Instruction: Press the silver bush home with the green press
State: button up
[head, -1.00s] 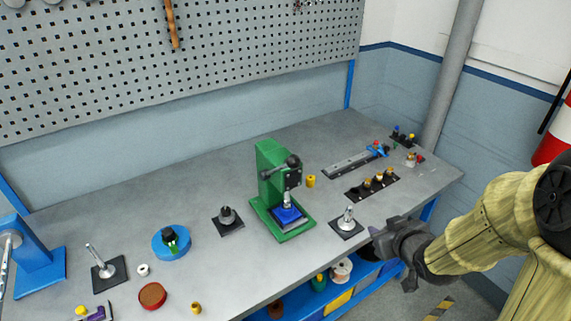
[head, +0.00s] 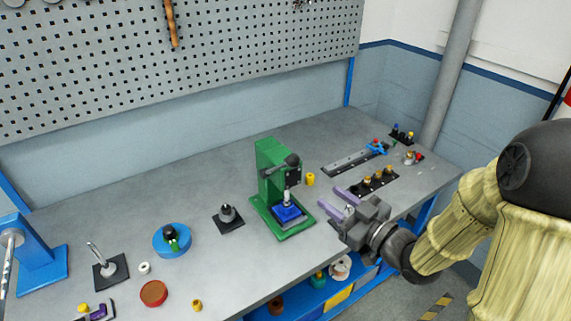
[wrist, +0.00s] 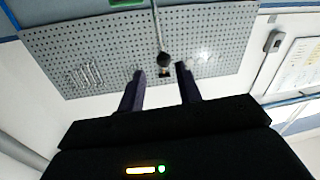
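The green press (head: 268,165) stands on the bench at centre, with a dark lever at its head and a blue block (head: 288,214) on its base. A small silver cylinder (head: 287,197) shows between head and block; I cannot tell whether it is the bush or the ram. My gripper (head: 328,197) is open and empty, its two purple fingers pointing left towards the press from the right, apart from it. In the wrist view the fingers (wrist: 162,72) are spread, with a dark ball on a thin rod between them in the picture; its distance is unclear.
A dark plate (head: 335,226) is mostly hidden by my gripper. A yellow cylinder (head: 310,179) stands behind it, and a black strip with brass pieces (head: 373,184) lies to the right. A grey post on a plate (head: 227,214) and a blue disc (head: 172,240) are left of the press.

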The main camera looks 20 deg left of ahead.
aim_at(285, 164)
jog(key=p+x, duration=0.6)
jog(key=x, duration=1.1)
jog(key=shift+a, duration=0.1)
jog(key=shift+s, duration=0.1)
jog(key=shift+c, duration=0.2)
grip_shut()
